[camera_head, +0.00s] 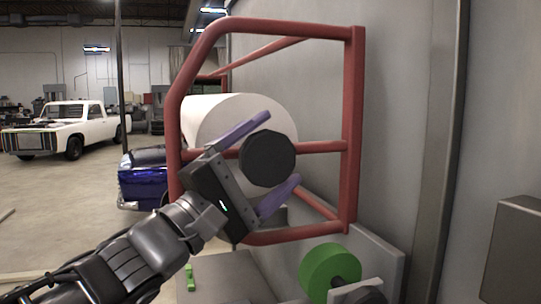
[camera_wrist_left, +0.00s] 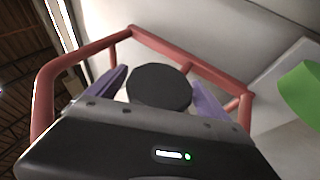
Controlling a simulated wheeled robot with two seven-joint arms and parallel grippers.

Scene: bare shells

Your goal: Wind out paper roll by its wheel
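The white paper roll (camera_head: 214,112) sits inside a red tube frame (camera_head: 354,120) on a grey wall. Its round dark wheel (camera_head: 267,159) faces me at the front of the roll. My left gripper (camera_head: 282,156) is open, with one purple finger above the wheel and the other below it. In the left wrist view the wheel (camera_wrist_left: 159,86) lies between the two purple fingers, with gaps on both sides, and I see no clear contact. The left gripper's body hides part of the frame and the roll's lower left. My right gripper is not in view.
A green wheel (camera_head: 329,268) on a dark shaft stands low at right, above a grey ledge (camera_head: 225,275); it also shows in the left wrist view (camera_wrist_left: 302,92). A grey box (camera_head: 515,245) juts out at far right. A white pickup (camera_head: 65,127) and a blue car (camera_head: 143,180) stand behind.

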